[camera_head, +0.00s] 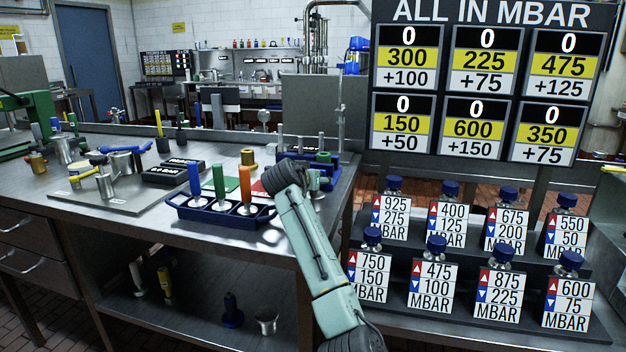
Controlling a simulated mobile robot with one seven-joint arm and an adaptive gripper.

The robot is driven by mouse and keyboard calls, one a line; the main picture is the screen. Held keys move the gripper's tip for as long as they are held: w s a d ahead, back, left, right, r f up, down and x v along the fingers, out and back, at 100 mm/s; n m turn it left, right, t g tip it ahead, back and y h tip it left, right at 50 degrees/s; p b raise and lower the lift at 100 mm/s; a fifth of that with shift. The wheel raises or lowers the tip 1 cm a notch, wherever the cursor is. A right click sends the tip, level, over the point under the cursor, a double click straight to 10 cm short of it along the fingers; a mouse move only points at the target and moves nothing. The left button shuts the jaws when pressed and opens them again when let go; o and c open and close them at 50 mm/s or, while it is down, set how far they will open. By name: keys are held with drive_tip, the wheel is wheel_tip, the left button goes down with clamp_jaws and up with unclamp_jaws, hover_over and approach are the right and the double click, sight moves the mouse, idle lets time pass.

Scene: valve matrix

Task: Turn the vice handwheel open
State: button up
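A blue fixture (330,174) that looks like the vice sits on the right end of the steel workbench, with a green round part (323,157) on it. My arm rises from the bottom, and my gripper (283,178) is a dark shape in front of the fixture's left side. It covers part of the fixture. I cannot make out a handwheel; it may be behind my gripper. I cannot tell whether the gripper touches anything or whether its fingers are open.
A blue rack (215,216) with blue, green and orange-handled tools stands close left of my gripper. A brass part (248,159) is behind it. A steel plate (110,198) with a blue-handled valve lies further left. Labelled blue-capped valves (436,243) stand on a stepped rack at right.

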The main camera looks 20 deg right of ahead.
drive_tip(key=c, duration=1.1)
drive_tip(key=shift+a+n+h+p, duration=0.15)
drive_tip(key=shift+n+h+p, duration=0.2)
drive_tip(key=shift+n, duration=0.15)
drive_tip(key=shift+c, duration=0.2)
drive_tip(key=shift+n+g+h, duration=0.35)
drive_tip(key=shift+n+g, duration=0.15)
drive_tip(key=shift+n, duration=0.1)
drive_tip(key=o, duration=1.1)
drive_tip(key=shift+o, duration=0.2)
drive_tip(key=v, duration=1.2)
